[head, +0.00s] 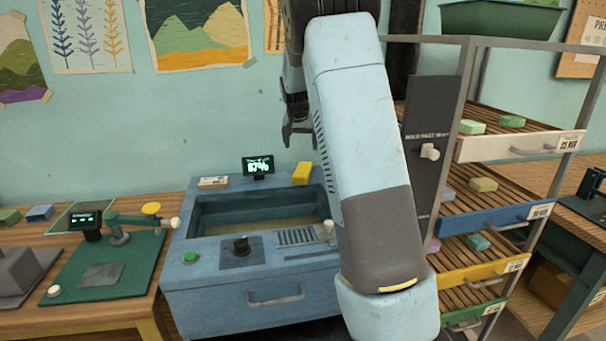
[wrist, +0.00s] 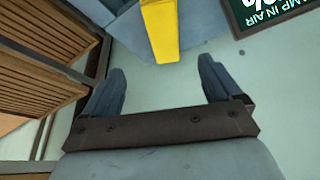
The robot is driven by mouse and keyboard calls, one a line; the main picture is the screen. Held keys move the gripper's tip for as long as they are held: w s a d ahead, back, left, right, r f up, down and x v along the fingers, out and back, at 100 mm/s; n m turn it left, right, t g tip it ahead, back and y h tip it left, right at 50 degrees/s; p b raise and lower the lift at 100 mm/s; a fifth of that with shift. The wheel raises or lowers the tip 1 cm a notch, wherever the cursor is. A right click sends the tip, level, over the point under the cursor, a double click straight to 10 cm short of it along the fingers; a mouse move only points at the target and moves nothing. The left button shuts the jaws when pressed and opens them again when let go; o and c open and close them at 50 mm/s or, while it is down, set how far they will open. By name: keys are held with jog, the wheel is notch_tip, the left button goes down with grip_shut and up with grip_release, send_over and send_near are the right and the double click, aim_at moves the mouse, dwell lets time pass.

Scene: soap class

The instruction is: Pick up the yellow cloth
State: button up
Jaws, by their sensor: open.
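The yellow cloth (head: 302,173) is a small folded block on the back rim of the blue basin unit (head: 250,298), right of a small display. In the wrist view the yellow cloth (wrist: 161,30) shows at the top centre, cut off by the top edge. My gripper (head: 290,138) hangs above the cloth in the head view, partly hidden behind my arm. In the wrist view my gripper (wrist: 163,66) is open and empty. Its two fingers point toward the cloth, which lies beyond the tips and, across the picture, between them. No contact shows.
The display (head: 258,166) stands close to the cloth's left; its screen (wrist: 268,12) is at the wrist view's upper right. A pale block (head: 213,182) lies farther left on the rim. A drying rack (head: 500,148) with slatted shelves stands at right. The wall is close behind.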

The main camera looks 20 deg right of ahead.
send_over(302, 169)
jog(key=s, duration=0.3)
jog(key=f, duration=0.5)
jog(key=a+f, duration=0.1)
jog(key=f, duration=0.1)
jog(key=shift+w+f, duration=0.15)
jog(key=shift+f, duration=0.15)
jog(key=shift+w+a+x, duration=0.1)
jog(key=shift+a+x, duration=0.05)
jog(key=shift+x, duration=1.3)
jog(key=shift+w+a+x, duration=0.1)
jog(key=shift+a+x, duration=0.05)
jog(key=shift+x, duration=1.25)
jog(key=shift+c, duration=0.3)
jog(key=c, duration=1.2)
jog(key=shift+o, duration=0.2)
jog(key=shift+r, duration=0.1)
